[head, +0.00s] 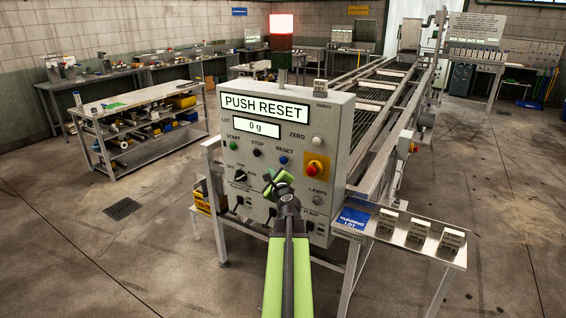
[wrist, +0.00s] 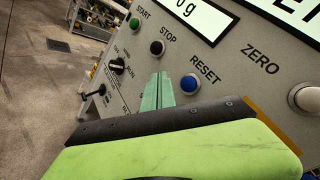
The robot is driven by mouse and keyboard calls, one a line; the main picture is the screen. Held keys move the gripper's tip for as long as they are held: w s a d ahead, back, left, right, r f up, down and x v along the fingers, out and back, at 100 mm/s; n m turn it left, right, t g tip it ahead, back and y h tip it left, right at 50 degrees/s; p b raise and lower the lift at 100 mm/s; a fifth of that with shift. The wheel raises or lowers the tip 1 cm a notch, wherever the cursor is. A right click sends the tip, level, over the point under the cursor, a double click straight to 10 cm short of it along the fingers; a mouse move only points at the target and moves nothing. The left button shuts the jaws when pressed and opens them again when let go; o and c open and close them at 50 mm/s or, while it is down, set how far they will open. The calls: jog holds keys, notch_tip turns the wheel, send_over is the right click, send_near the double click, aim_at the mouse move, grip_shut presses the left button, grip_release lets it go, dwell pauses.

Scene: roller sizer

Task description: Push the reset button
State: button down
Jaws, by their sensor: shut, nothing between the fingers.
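The blue reset button (head: 283,160) sits on the grey control panel (head: 330,130), under the label RESET. It also shows in the wrist view (wrist: 189,83). The panel's display (head: 264,106) reads PUSH RESET. My gripper (head: 277,178) is in front of the panel, below the reset button in the head view. In the wrist view the closed green fingertips (wrist: 158,88) point at the panel, left of the blue button and below the black stop button (wrist: 157,47). The fingers are shut with nothing between them. I cannot tell whether the tips touch the panel.
A green start button (head: 234,146), a black selector knob (head: 240,176), a red emergency stop (head: 315,167) and a pale zero button (head: 317,140) share the panel. A red lamp (head: 282,24) glows above it. A steel shelf (head: 400,235) with several cards juts out at right.

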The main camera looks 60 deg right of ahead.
aim_at(282, 164)
jog(key=d, duration=0.5)
jog(key=shift+d, duration=0.35)
dwell(1.6)
jog(key=shift+d, duration=0.45)
jog(key=shift+d, duration=0.5)
dwell(0.5)
jog(key=shift+a, duration=0.95)
jog(key=shift+a, duration=0.1)
